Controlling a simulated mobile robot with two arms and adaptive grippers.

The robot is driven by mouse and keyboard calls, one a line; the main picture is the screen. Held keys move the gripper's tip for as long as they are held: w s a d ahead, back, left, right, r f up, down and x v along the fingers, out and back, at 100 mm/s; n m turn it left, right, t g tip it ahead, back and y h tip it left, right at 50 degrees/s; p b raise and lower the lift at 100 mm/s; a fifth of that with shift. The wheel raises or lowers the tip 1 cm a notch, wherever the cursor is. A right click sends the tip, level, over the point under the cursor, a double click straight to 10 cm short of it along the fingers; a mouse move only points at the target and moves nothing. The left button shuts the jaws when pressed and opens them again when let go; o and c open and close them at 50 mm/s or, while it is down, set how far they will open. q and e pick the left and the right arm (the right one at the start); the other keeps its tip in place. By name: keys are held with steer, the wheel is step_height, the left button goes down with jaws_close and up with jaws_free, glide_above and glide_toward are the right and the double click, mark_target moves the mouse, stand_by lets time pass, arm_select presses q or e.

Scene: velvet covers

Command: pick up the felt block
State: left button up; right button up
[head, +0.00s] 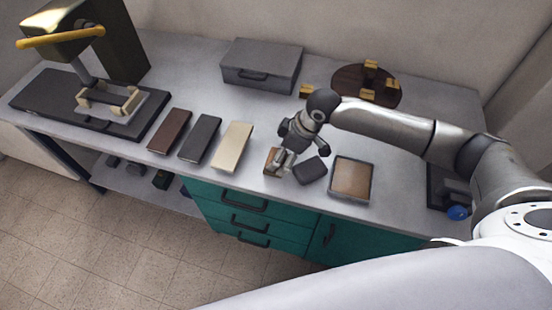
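A small tan-brown block (269,155), which may be the felt block, sits on the grey worktop near its front edge. My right gripper (279,166) points down over it and hides much of it. The fingers are at the block, but whether they touch or grip it is too small to tell. A dark grey rounded pad (311,171) lies just right of the gripper; it could also be the felt piece. My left gripper is not in view.
Brown (170,131), dark grey (200,138) and cream (233,146) boards lie to the left. A framed tan tray (351,180) is right. Behind stand a grey case (261,66) and a round dark board (350,82) with brass pieces. A press (85,85) stands far left.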

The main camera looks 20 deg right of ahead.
steer(key=shift+x, duration=1.1)
steer(key=shift+w+a+f, duration=0.15)
steer(key=shift+a+f, duration=0.05)
steer(key=shift+c, duration=1.5)
steer(key=c, duration=0.8)
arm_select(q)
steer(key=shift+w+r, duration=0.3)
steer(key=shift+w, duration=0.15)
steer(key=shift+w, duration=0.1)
